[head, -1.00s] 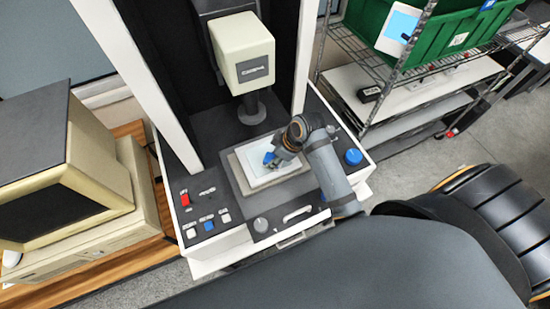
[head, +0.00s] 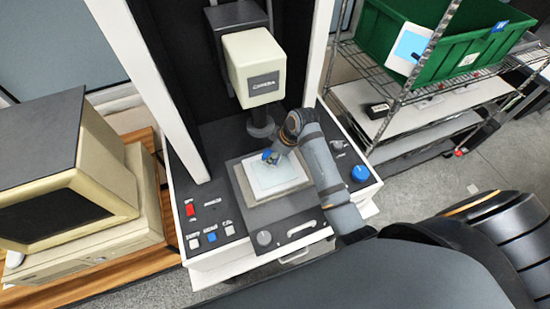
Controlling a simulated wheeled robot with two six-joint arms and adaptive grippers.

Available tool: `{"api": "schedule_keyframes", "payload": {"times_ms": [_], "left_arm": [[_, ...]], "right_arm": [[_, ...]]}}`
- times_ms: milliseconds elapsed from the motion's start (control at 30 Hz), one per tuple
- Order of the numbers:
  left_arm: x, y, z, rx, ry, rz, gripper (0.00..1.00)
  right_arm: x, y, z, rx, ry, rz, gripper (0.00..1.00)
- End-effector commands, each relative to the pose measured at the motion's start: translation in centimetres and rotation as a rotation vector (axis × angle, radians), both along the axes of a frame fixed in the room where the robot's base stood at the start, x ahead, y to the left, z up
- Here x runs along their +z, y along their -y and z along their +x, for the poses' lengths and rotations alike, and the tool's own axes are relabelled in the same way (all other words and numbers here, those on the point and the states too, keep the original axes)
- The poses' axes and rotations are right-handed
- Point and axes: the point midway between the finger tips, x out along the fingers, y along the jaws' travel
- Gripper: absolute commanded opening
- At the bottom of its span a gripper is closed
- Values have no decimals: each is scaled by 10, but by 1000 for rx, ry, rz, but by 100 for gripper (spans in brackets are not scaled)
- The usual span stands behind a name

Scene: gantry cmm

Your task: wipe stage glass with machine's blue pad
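The stage glass (head: 284,181) is a pale, whitish-blue plate on the grey stage of the measuring machine, below its cream probe head. My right arm reaches in from the lower right, and its gripper (head: 272,158) points down at the far left part of the glass. A small blue pad (head: 267,155) shows at its fingertips, and the gripper appears shut on it. The pad is at or just above the glass; contact is too small to tell. The fingers are partly hidden by the wrist. My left gripper is not in view.
The cream probe head (head: 254,68) hangs close behind my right gripper. A blue knob (head: 360,173) stands on the machine's right side, and a red switch (head: 190,209) and buttons on its left. An old monitor (head: 62,170) is at left, a wire rack with a green crate (head: 455,50) at right.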

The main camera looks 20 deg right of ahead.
Motion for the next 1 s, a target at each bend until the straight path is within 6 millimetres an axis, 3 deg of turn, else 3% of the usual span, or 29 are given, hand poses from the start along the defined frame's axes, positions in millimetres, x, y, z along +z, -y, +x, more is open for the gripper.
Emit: {"api": "schedule_keyframes", "payload": {"times_ms": [267,733,1000], "left_arm": [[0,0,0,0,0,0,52],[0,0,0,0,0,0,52],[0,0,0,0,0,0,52]], "right_arm": [[0,0,-1,0,-4,-1,1],[53,0,0,0,-1,-1,1],[59,0,-1,-1,-3,-1,1]]}}
